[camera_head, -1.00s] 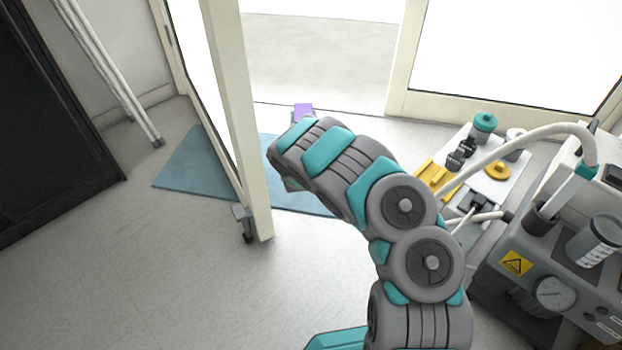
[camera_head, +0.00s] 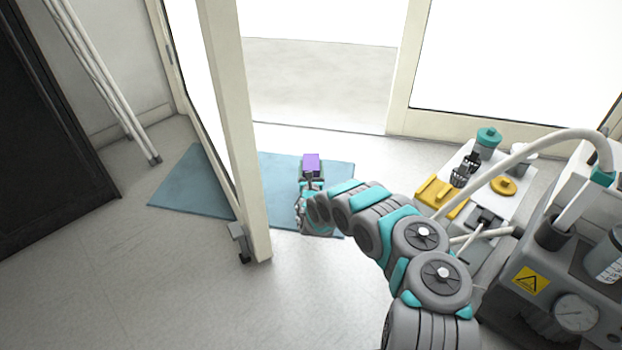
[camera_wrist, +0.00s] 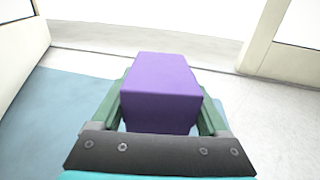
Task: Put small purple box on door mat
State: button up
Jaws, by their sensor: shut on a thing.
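The small purple box (camera_head: 311,164) is held in my gripper (camera_head: 312,181) over the blue door mat (camera_head: 277,172) in the head view. In the wrist view the purple box (camera_wrist: 160,90) fills the space between the two green fingers of my gripper (camera_wrist: 163,105), which are shut on its sides. The blue door mat (camera_wrist: 50,125) shows below and to the left of the box there. The gap between box and mat is hard to judge. The open door's frame hides part of the mat in the head view.
The open door (camera_head: 238,130) stands across the mat, left of my arm. A doorway (camera_head: 315,85) opens behind. A white-topped unit with a yellow tray (camera_head: 440,197) and a grey compressor with a gauge (camera_head: 576,311) stand at the right. A dark cabinet (camera_head: 45,120) is at far left.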

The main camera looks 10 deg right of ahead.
jog(key=shift+f+b, duration=0.3)
jog(key=shift+f, duration=2.05)
jog(key=o, duration=1.4)
jog(key=shift+f, duration=0.1)
